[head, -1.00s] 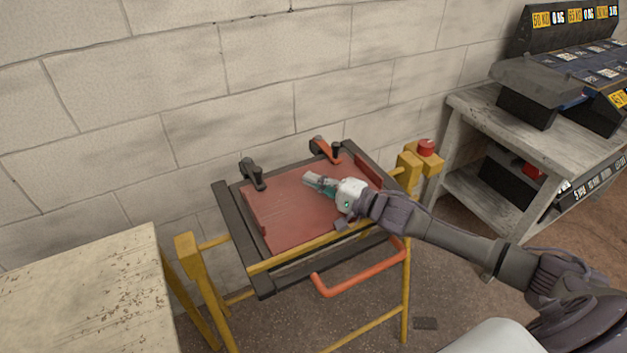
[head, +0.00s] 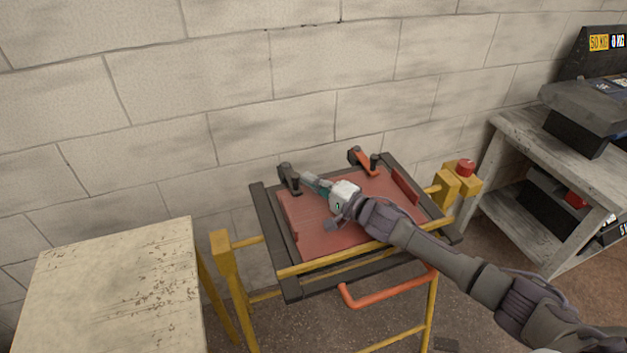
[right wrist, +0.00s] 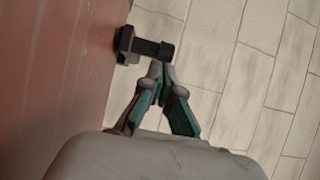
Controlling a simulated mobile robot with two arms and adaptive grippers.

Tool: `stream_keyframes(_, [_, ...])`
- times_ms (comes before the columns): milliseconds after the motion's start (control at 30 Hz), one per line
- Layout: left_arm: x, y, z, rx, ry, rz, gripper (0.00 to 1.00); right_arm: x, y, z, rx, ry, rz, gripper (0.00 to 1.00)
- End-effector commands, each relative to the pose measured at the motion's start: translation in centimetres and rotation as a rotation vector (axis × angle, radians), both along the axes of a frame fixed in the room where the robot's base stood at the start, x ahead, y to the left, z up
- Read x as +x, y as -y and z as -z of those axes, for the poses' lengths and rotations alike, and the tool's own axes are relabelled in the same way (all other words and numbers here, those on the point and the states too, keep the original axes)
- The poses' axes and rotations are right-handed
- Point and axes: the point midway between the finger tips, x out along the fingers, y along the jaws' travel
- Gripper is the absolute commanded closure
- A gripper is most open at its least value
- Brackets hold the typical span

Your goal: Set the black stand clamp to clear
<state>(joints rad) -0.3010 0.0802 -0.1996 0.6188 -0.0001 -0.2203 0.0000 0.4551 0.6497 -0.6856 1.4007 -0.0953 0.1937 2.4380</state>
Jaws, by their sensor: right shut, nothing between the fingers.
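The black stand clamp (head: 286,173) sits on the back left of the dark frame (head: 268,228) around a red panel (head: 305,233). It also shows in the right wrist view (right wrist: 151,48) as a dark block with an arm reaching out over the fingertips. My right gripper (head: 305,178) is over the panel, its tips just right of the clamp. In the right wrist view its fingers (right wrist: 160,68) are closed together at the clamp's arm, with nothing between them. I cannot tell whether they touch it. My left gripper is in neither view.
A second clamp with an orange arm (head: 361,159) is at the frame's back right. A red button (head: 465,168) tops the yellow post at right. An orange handle (head: 390,290) juts from the front. A pale table (head: 110,280) stands left, a grey shelf (head: 525,135) right.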

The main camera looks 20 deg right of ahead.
Motion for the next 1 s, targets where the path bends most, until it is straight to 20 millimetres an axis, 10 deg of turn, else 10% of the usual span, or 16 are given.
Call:
stream_keyframes(400, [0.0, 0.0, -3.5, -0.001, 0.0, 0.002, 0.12, -0.6, -4.8, -0.2, 0.002, -0.001, 0.0, 1.0])
stream_keyframes(1000, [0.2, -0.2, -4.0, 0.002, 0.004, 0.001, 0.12, -1.0, -5.0, -0.1, 0.001, -0.002, 0.0, 1.0])
